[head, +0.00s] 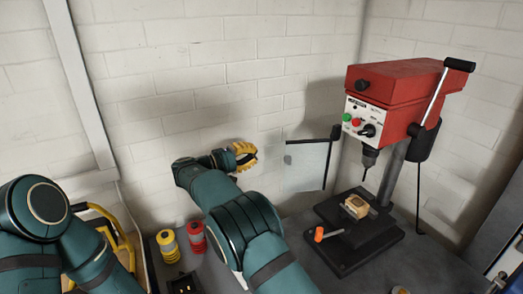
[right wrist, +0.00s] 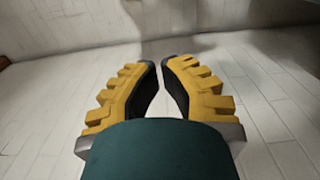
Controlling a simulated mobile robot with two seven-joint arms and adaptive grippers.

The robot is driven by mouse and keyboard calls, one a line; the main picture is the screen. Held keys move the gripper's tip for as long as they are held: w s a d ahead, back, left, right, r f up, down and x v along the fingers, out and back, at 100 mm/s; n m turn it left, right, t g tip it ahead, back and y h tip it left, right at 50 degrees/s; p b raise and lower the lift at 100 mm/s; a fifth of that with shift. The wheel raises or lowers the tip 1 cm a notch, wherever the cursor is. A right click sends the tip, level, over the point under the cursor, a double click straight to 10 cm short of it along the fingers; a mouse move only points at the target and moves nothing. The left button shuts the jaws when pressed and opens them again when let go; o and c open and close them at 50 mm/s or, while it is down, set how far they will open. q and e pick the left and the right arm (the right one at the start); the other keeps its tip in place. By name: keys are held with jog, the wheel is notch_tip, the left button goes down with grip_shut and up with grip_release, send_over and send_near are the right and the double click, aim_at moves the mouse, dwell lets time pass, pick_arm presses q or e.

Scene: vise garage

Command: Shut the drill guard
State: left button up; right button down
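The drill press (head: 400,100) has a red head and stands at the right in the head view. Its guard (head: 306,165), a clear panel with a dark edge, hangs from a black bracket left of the drill head. The guard is swung out to the left, away from the drill bit (head: 366,171). My right gripper (head: 246,156) is left of the guard and appears apart from it. In the right wrist view its yellow fingers (right wrist: 161,63) are almost together at the tips, with nothing between them. My left arm shows at the left, but its gripper is out of view.
A wooden block (head: 355,207) sits in the vise on the drill base, with an orange-ended handle (head: 319,234) in front. Yellow (head: 168,246) and red (head: 196,237) spools stand on the bench near my right arm. A white brick wall is behind.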

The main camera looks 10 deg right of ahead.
pick_arm(q)
jog(key=shift+r+p, duration=0.75)
jog(key=shift+r, duration=0.1)
pick_arm(e)
jog(key=d, duration=0.8)
jog(key=shift+s+d, duration=0.25)
pick_arm(q)
jog(key=shift+f, duration=0.15)
